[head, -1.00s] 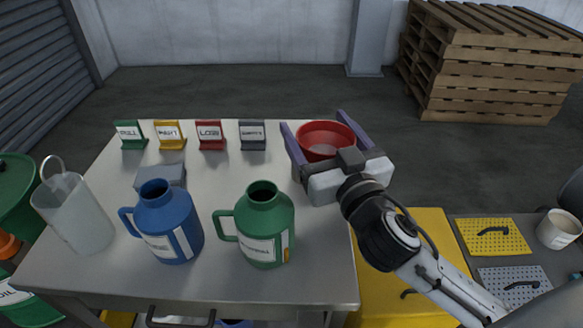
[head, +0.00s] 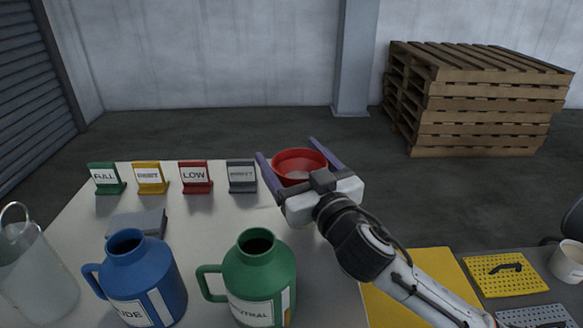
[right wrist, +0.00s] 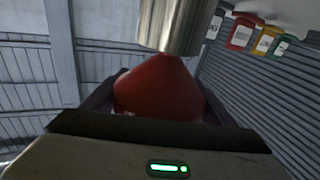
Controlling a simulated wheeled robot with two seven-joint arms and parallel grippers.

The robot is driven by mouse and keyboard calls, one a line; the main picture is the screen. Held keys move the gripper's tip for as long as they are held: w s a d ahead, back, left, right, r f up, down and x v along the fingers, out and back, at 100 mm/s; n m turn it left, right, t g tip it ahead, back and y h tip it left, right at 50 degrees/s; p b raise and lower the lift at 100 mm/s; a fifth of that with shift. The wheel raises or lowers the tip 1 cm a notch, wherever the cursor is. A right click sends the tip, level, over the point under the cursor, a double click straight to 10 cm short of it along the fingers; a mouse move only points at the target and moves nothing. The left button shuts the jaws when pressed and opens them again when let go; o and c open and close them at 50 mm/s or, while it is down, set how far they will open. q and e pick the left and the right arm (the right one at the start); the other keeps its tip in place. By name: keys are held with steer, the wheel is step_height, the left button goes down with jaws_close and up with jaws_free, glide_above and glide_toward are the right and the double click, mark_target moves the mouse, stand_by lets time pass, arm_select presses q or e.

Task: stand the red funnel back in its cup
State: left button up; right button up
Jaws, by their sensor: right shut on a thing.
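The red funnel (head: 300,166) is at the far right part of the table (head: 200,240) in the head view, wide mouth up. My right gripper (head: 288,150) is shut on it, with a finger on each side. In the right wrist view, which looks upside down, the funnel's cone (right wrist: 158,88) narrows toward a metal cup (right wrist: 178,22). The cone's narrow end is hidden at the cup's rim; I cannot tell how far inside it sits. The cup is hidden in the head view. My left gripper is not in view.
Green, yellow, red and grey signs (head: 194,178) stand along the table's back. A blue jug (head: 145,275), a green jug (head: 258,275) and a clear pitcher (head: 35,265) stand nearer. A grey block (head: 138,222) lies behind the blue jug. Pallets (head: 475,100) are stacked behind.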

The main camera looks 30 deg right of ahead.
steer(key=shift+f, duration=0.45)
steer(key=shift+f+b, duration=0.55)
steer(key=shift+f, duration=0.1)
steer(key=o, duration=1.1)
steer(key=shift+r, duration=0.1)
